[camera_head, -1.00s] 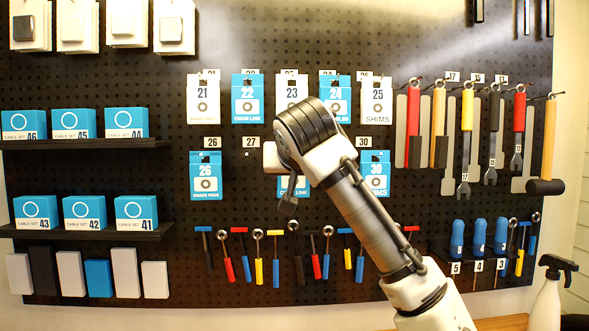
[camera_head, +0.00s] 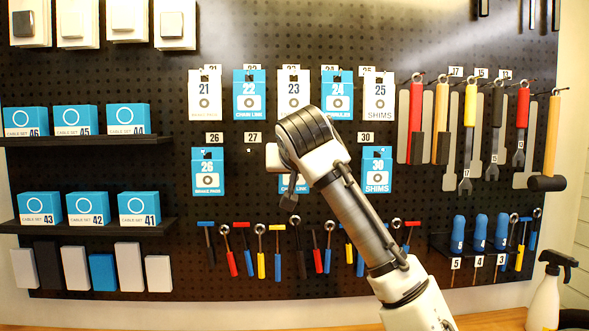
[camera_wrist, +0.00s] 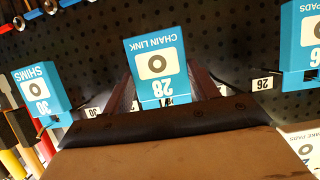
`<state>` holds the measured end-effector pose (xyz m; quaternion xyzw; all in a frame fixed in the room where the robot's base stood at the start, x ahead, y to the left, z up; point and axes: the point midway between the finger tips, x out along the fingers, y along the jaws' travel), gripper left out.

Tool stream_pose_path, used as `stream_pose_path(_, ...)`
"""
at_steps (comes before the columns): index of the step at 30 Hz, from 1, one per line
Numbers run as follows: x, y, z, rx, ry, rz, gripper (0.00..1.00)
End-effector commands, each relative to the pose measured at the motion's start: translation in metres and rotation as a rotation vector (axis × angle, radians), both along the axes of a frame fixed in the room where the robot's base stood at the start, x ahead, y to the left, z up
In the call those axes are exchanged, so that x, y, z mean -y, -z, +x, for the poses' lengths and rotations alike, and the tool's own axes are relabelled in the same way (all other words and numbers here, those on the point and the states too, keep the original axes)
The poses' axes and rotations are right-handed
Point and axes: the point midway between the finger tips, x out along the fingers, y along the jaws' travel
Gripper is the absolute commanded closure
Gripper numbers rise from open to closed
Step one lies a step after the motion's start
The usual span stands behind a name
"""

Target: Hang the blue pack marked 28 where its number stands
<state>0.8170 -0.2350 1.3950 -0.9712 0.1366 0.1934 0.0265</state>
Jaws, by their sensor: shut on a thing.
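The blue pack marked 28, labelled CHAIN LINK (camera_wrist: 158,62), is between the two dark fingers of my gripper (camera_wrist: 166,92) in the wrist view, where it shows upside down. My gripper is shut on it, in front of the black pegboard. The number tags and hooks between the 27 tag (camera_head: 252,137) and the 30 tag (camera_head: 365,137) are hidden behind my arm in the head view.
Blue pack 26 (camera_head: 208,173) hangs left and blue pack 30 (camera_head: 377,172) hangs right; both also flank my gripper in the wrist view (camera_wrist: 303,45) (camera_wrist: 40,92). The spot under tag 27 is bare. Packs 21 to 25 hang above, and small tools (camera_head: 261,250) hang below.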

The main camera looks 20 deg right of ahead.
Motion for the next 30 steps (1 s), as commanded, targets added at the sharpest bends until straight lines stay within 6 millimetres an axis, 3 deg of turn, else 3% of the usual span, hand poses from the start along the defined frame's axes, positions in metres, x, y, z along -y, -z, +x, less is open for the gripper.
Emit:
stream_pose_path(12, -0.0003, -0.0002, -0.0002, 0.000, -0.001, 0.000, 0.63)
stream_pose_path(13, -0.0002, -0.0003, -0.0001, 0.000, -0.001, 0.000, 0.37)
stream_pose_path(18, -0.0003, -0.0002, -0.0002, 0.000, -0.001, 0.000, 0.15)
stream_pose_path(30, -0.0033, -0.0030, -0.0088, 0.003, -0.002, 0.000, 0.15)
